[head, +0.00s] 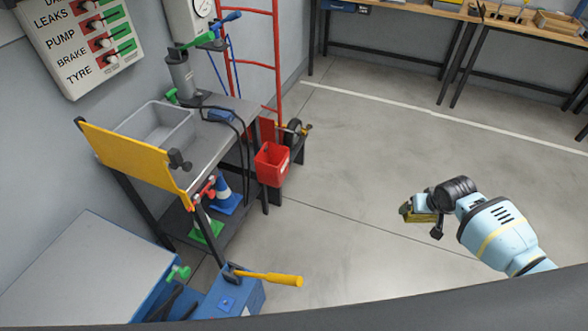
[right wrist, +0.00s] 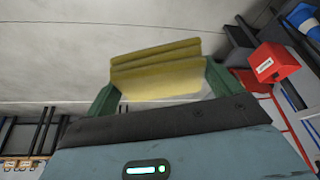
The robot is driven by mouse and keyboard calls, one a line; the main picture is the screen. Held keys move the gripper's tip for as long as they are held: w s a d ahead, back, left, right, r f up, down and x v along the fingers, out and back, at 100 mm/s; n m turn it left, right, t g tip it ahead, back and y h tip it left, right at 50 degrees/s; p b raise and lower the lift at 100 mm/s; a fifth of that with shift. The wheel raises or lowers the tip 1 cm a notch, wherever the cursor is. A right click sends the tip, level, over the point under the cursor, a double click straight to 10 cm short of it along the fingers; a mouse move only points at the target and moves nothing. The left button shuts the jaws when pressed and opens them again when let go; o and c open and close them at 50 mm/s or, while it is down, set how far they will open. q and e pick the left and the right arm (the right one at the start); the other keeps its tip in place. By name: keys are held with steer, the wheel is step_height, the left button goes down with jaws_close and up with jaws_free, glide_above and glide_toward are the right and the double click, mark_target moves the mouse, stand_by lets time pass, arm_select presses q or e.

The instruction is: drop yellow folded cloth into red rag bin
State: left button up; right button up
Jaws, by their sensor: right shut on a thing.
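The yellow folded cloth (right wrist: 155,68) is held between the two green fingers of my right gripper (right wrist: 158,85) in the right wrist view. In the head view my right gripper (head: 420,214) is at the right over open floor, with the cloth (head: 418,212) small and partly hidden at its tip. The red rag bin (head: 271,165) hangs at the right end of the grey bench, well to the left of the gripper. Its open top faces up. The bin (right wrist: 275,63) also shows at the right of the right wrist view. My left gripper is in neither view.
The grey bench (head: 232,140) carries a grey tray (head: 160,128) and has a yellow board (head: 137,160) at its front. A yellow-handled hammer (head: 268,278) lies on a blue box (head: 235,298). The floor between gripper and bin is clear.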

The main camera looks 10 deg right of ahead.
steer(key=s+a+r, duration=0.5)
steer(key=s+a, duration=0.2)
steer(key=a, duration=0.3)
steer(key=s+a+r+n, duration=0.1)
steer(key=s+a+r, duration=0.4)
steer(key=a, duration=0.6)
steer(key=shift+s+n+y, duration=0.3)
steer(key=shift+s, duration=0.95)
steer(key=shift+d, duration=0.1)
